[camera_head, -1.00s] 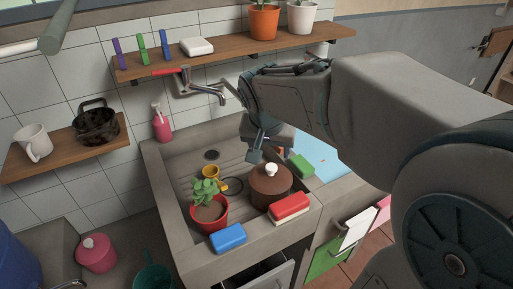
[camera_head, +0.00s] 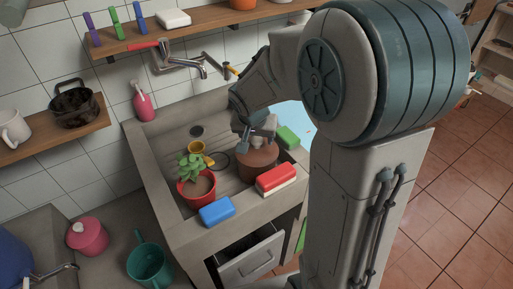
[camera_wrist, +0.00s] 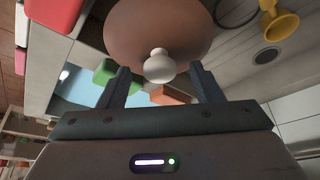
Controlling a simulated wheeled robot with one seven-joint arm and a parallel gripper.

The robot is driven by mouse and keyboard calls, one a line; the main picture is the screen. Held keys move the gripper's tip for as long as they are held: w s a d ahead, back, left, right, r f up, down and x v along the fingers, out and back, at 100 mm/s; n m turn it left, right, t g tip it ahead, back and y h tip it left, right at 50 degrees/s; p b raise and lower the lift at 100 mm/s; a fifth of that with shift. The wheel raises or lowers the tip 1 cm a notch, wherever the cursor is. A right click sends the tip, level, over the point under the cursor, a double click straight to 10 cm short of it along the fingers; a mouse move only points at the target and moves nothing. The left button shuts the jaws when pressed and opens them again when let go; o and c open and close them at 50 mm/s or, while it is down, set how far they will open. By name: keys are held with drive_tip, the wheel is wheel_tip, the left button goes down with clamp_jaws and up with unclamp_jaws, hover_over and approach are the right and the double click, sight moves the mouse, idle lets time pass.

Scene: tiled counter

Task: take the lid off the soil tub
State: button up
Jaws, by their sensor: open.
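The soil tub (camera_head: 257,163) is a round brown tub standing in the sink-like basin of the counter. Its lid (camera_wrist: 150,28) is brown with a white round knob (camera_wrist: 159,67), clear in the wrist view. In the head view my gripper (camera_head: 258,136) is right at the top of the tub and hides most of the lid and knob. In the wrist view my gripper (camera_wrist: 160,82) is open, with one finger on each side of the knob's line. The knob appears between or just beyond the fingertips, and I see no contact.
A red sponge (camera_head: 276,180) and a blue sponge (camera_head: 217,211) lie on the front rim. A green block (camera_head: 288,137) lies right. The faucet (camera_head: 190,65) hangs behind.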

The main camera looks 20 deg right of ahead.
drive_tip(key=shift+x, duration=0.9)
drive_tip(key=shift+s, duration=0.1)
drive_tip(key=c, duration=1.1)
drive_tip(key=shift+r, duration=0.1)
